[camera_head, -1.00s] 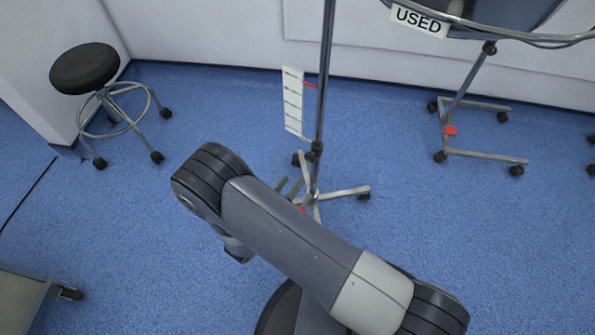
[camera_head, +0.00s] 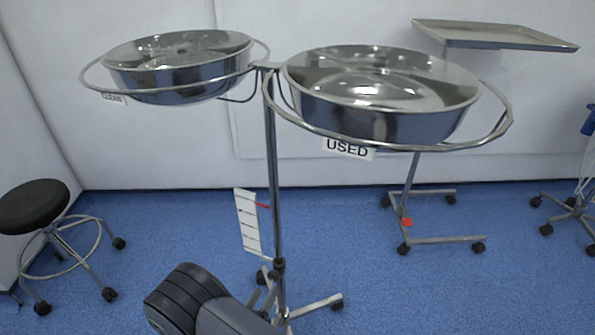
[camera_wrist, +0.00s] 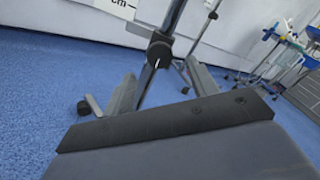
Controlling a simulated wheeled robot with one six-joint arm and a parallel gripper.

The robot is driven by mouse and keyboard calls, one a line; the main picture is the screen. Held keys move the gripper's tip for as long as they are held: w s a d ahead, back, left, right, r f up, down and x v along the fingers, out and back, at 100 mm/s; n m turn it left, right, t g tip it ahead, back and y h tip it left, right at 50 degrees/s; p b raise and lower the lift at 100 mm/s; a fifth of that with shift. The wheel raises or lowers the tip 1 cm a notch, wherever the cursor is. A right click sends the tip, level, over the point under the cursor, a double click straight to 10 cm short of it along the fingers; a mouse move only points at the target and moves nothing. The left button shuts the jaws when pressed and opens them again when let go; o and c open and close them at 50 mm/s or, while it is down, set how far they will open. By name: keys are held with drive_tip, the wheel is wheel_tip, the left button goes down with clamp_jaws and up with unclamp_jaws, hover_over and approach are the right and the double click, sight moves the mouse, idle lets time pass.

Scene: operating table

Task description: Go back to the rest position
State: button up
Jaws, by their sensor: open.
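My gripper (camera_wrist: 162,84) shows in the wrist view with its two grey fingers apart and nothing between them. The grey body of my wrist fills the lower part of that view. Past the fingers is the metal pole (camera_wrist: 165,42) of a wheeled stand. In the head view my folded arm (camera_head: 205,305) shows at the bottom, low in front of the basin stand's pole (camera_head: 273,180). Most of the arm is below the picture edge.
The stand carries two steel basins, one labelled CLEAN (camera_head: 180,85) and one labelled USED (camera_head: 380,122). A black stool (camera_head: 35,205) is at left. A tray stand (camera_head: 495,40) stands at right. Blue floor (camera_head: 165,235) between stool and stand is clear.

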sight(273, 279)
drive_tip(key=b+x, duration=0.1)
drive_tip(key=x, duration=0.4)
drive_tip(key=shift+w, duration=0.25)
drive_tip(key=shift+s, duration=0.1)
